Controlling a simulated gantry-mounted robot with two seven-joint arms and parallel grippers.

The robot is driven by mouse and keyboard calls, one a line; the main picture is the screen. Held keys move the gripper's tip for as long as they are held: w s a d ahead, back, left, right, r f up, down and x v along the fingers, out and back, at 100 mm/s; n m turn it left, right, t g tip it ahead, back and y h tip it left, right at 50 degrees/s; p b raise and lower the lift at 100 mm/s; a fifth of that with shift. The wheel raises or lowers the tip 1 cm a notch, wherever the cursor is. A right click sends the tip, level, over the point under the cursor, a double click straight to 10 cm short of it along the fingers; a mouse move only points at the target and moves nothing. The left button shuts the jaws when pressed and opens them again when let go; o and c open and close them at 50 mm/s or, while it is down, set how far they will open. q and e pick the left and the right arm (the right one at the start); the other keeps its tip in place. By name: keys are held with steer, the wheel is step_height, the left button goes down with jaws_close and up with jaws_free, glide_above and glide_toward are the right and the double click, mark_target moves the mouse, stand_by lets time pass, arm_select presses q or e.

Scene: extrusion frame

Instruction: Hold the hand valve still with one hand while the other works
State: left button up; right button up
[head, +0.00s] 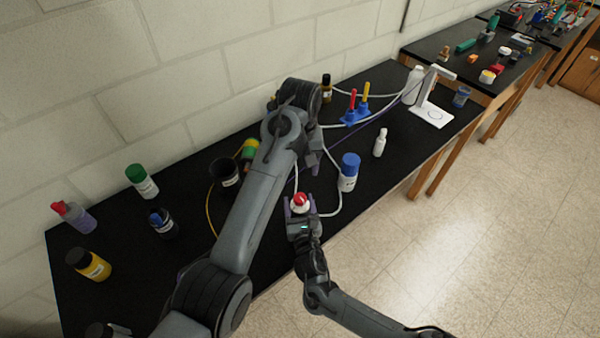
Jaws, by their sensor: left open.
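A small part with a red top and white body (300,202), which looks like the hand valve, is near the front edge of the black bench. My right gripper (301,205) comes in from below, with a purple finger on each side of it. I cannot tell whether the fingers press on it. My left gripper (317,165) is open above the bench, beyond the valve and a little to its right. Nothing shows between its fingers. The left arm hides part of the bench behind it.
A blue-capped bottle (348,172) stands right of the valve, among pale tubing. A small white bottle (380,143), a blue holder with red and yellow handles (356,113) and a white stand (431,110) are farther right. A black cup (226,175) and several bottles stand left.

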stand_by(0.4)
steer(key=o, duration=1.2)
steer(key=shift+s, duration=0.1)
